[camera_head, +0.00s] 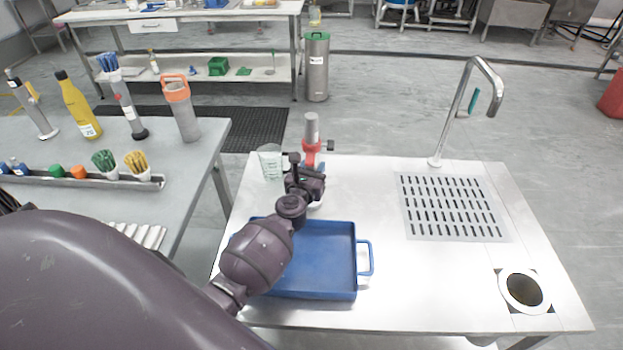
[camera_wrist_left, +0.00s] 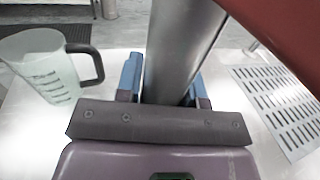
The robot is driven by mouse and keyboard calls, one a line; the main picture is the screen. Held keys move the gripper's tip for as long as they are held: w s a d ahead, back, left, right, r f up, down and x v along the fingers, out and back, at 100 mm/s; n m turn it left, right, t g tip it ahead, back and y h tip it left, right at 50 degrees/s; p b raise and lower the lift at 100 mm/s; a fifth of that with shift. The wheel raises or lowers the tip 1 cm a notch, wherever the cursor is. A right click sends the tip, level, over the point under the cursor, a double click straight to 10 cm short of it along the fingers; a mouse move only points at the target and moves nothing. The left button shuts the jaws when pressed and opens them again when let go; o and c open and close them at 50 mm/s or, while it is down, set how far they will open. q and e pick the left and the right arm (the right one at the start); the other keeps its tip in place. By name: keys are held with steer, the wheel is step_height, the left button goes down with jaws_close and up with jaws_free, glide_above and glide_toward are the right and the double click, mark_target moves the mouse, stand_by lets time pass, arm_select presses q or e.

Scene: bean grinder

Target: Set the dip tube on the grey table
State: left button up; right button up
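A grey metal tube with a red collar (camera_head: 312,128), which I take for the dip tube, stands near the far edge of the white bench top. It also shows in the left wrist view (camera_wrist_left: 178,50), leaning across the picture, with a dark red part close to the camera. My left gripper (camera_head: 316,172) has its blue fingers on both sides of the tube (camera_wrist_left: 168,85) and looks shut on it. The tube's lower end is hidden by my gripper. The grey table (camera_head: 205,135) is at the left. My right gripper is not in view.
A clear measuring jug (camera_head: 269,162) stands just left of the tube. A blue tray (camera_head: 335,285) lies below my left wrist. A tap (camera_head: 436,155), slotted drain (camera_head: 453,208) and round hole (camera_head: 525,290) are on the right. The grey table holds several bottles, tubes and brushes.

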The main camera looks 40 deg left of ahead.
arm_select(q)
steer(key=c, duration=0.4)
jaws_close()
steer(key=shift+r, duration=0.1)
